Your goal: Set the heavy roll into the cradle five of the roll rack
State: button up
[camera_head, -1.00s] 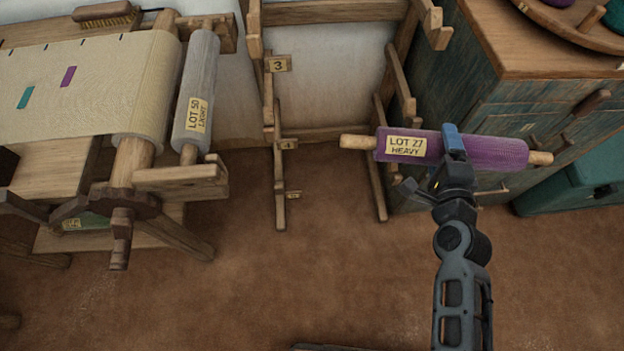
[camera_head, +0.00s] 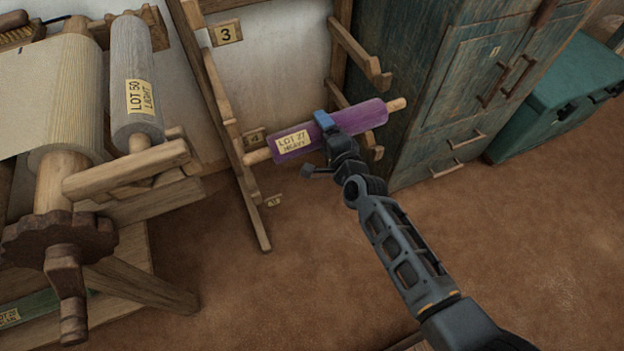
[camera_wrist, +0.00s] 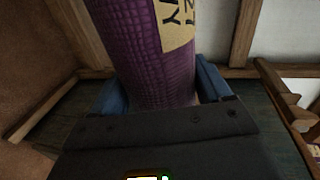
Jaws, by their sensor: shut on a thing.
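The heavy roll (camera_head: 362,117) is purple cloth on a pale wooden rod, with a tag reading LOT 27 HEAVY. My gripper (camera_head: 325,124) is shut around the roll's middle and holds it tilted, its right end higher in the head view. In the wrist view the roll (camera_wrist: 145,50) stands between the blue fingers of my gripper (camera_wrist: 160,95). The roll rack (camera_head: 222,110) is wooden, with number plates 3 (camera_head: 226,33) and 4 (camera_head: 254,139). A small lower plate (camera_head: 272,201) is too small to read surely. The roll overlaps the rack near plate 4; I cannot tell whether they touch.
A loom with a cloth beam (camera_head: 63,120) stands at the left, with the LOT 50 LIGHT roll (camera_head: 136,75) beside it. A blue-green cabinet (camera_head: 425,90) stands close right of the rack, and a teal chest (camera_head: 565,95) beyond it. The brown floor in front is clear.

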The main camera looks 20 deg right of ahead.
jog(key=w+a+f+b, duration=0.1)
jog(key=f+b, duration=0.6)
jog(key=f, duration=0.1)
jog(key=w+f+b, duration=0.2)
jog(key=f+b, duration=0.5)
jog(key=f, duration=0.2)
jog(key=shift+w+a+m, duration=0.25)
jog(key=shift+a+m, duration=0.05)
jog(key=shift+a, duration=0.05)
jog(key=shift+f, duration=0.15)
jog(key=o, duration=1.5)
jog(key=shift+f, duration=0.15)
